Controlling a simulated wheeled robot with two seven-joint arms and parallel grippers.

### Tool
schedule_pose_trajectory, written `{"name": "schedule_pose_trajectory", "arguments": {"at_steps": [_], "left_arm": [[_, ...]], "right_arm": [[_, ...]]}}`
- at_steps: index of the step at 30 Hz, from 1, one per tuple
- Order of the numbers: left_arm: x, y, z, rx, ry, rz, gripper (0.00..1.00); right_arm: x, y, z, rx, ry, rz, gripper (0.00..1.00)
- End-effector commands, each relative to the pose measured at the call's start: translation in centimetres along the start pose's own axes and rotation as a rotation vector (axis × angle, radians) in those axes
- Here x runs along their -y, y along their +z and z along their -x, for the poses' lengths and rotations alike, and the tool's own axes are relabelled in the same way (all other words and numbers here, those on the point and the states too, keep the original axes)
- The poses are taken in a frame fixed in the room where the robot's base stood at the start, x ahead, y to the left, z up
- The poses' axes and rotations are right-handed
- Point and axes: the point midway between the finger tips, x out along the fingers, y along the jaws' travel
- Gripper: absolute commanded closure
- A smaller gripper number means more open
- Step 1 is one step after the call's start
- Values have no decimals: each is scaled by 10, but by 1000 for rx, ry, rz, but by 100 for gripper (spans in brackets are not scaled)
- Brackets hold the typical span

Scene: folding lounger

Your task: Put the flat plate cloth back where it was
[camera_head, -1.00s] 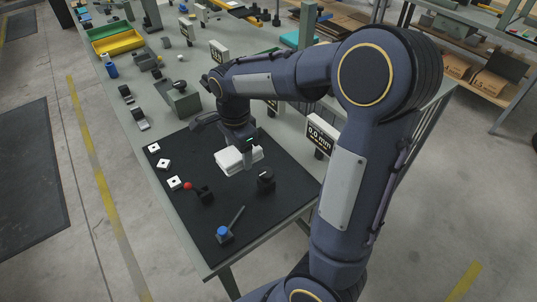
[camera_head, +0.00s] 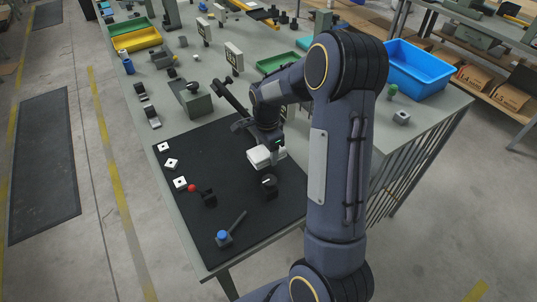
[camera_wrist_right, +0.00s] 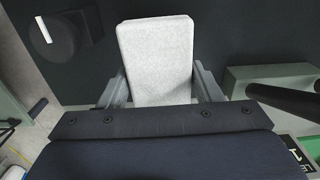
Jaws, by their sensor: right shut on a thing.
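The white folded cloth (camera_head: 262,157) is a thick, flat pad over the black mat (camera_head: 228,170), just behind the black knob with a white mark (camera_head: 268,186). My right gripper (camera_head: 266,150) is shut on it from above. In the right wrist view, the cloth (camera_wrist_right: 158,55) sits between the two grey fingers of the gripper (camera_wrist_right: 162,85), with its far end sticking out past them. Whether its underside touches the mat I cannot tell. My left gripper is not in view.
White square plates (camera_head: 171,163) lie along the mat's left edge. A red-knobbed lever (camera_head: 192,188) and a blue-topped lever (camera_head: 223,237) stand on the mat. A grey-green block (camera_head: 197,103) stands behind it. A blue bin (camera_head: 415,68) is at the right. The mat's front right is clear.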

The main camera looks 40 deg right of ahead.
Motion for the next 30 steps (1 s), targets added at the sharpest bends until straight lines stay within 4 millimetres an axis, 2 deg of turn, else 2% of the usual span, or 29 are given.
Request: {"name": "schedule_pose_trajectory", "arguments": {"at_steps": [5,12,25,26,30], "left_arm": [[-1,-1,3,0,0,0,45],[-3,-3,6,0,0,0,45],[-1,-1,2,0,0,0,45],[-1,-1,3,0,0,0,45],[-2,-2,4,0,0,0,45]], "right_arm": [[6,-8,-10,0,1,0,60],[8,-11,-43,0,1,2,60],[8,-10,-51,0,-1,1,60],[8,-10,-50,0,-2,1,39],[8,-10,-49,0,-1,1,21]]}}
